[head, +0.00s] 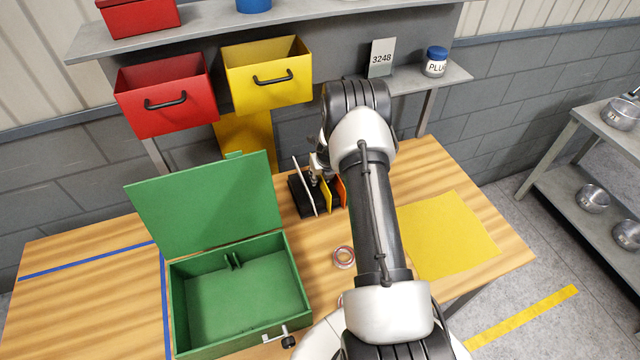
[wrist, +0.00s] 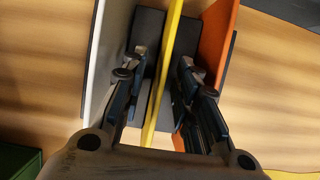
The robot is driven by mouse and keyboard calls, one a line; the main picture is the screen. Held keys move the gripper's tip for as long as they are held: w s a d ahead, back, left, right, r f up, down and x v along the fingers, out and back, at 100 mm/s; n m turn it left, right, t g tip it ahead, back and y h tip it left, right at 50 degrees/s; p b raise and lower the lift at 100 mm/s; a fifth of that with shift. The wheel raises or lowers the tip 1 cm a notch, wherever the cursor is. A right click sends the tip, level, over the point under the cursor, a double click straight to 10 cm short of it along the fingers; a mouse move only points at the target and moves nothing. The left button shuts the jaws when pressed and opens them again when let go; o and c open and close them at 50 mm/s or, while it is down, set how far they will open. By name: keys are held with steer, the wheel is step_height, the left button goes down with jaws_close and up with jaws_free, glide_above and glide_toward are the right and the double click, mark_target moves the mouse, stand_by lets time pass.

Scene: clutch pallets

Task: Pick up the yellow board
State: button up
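The yellow board (wrist: 165,70) stands on edge in a black rack (wrist: 147,28), between a white board (wrist: 107,60) on the left and an orange board (wrist: 218,45) on the right. In the head view the yellow board (head: 326,194) shows as a thin strip, partly hidden by my arm. My gripper (wrist: 163,62) is open and reaches down into the rack. One finger is on each side of the yellow board, with visible gaps. The left finger is close to the white board and the right finger is close to the orange board.
An open green box (head: 235,285) stands left of the rack on the wooden table. A tape roll (head: 343,257) lies in front of the rack. A flat yellow square (head: 448,235) lies on the right. Red (head: 165,95) and yellow (head: 268,75) bins hang behind.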

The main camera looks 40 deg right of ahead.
steer(key=shift+c, duration=0.4)
jaws_close()
steer(key=shift+r, duration=0.1)
step_height(320, 180, up, 10)
steer(key=shift+f+p, duration=0.1)
steer(key=shift+p, duration=0.85)
